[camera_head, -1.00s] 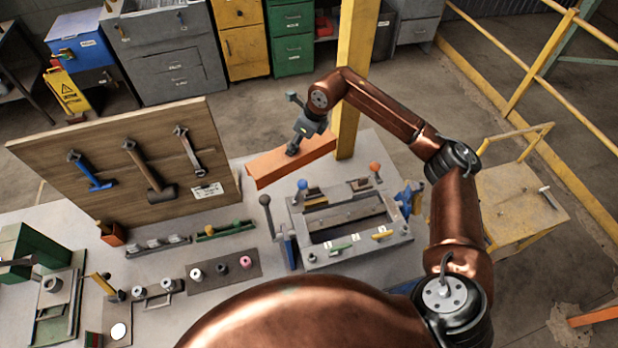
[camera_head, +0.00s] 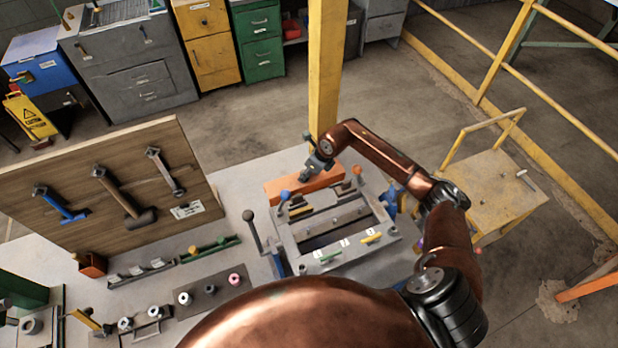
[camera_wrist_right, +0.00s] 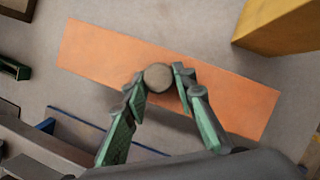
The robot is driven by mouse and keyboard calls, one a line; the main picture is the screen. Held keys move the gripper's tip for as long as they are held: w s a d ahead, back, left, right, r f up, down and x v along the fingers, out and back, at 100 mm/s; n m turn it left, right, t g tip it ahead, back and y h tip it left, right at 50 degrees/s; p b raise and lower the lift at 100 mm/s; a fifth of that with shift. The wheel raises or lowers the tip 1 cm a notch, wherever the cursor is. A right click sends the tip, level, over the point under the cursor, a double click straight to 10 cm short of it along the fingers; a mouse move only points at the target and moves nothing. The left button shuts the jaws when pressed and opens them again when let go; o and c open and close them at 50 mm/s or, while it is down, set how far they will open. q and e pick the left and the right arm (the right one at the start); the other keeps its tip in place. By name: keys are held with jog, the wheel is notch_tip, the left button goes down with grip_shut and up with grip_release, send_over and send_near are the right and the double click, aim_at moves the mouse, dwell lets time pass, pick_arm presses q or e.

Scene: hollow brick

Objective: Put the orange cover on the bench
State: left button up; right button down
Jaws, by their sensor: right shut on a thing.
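The orange cover (camera_head: 290,186) is a long flat orange piece at the back of the bench (camera_head: 245,170), behind the grey fixture. My right gripper (camera_head: 318,166) is over the cover, with its arm reaching in from the right. In the right wrist view the cover (camera_wrist_right: 90,55) lies crosswise below the fingers. The right gripper (camera_wrist_right: 160,82) is shut on the round grey knob (camera_wrist_right: 158,76) near the cover's middle. I cannot tell exactly whether the cover touches the bench. My left gripper is not in view.
A grey fixture (camera_head: 297,243) with coloured knobs stands just in front of the cover. A yellow post (camera_head: 326,75) rises close behind it. A wooden tool board (camera_head: 75,200) stands at the left. Bare bench surface lies left of the cover.

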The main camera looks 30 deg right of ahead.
jog(key=shift+f, duration=1.6)
jog(key=shift+f, duration=0.15)
jog(key=c, duration=1.6)
grip_release()
jog(key=shift+d, duration=0.1)
jog(key=shift+r, duration=0.4)
jog(key=b+v, duration=0.1)
jog(key=v, duration=1)
jog(key=shift+s+r, duration=0.2)
jog(key=shift+r, duration=0.1)
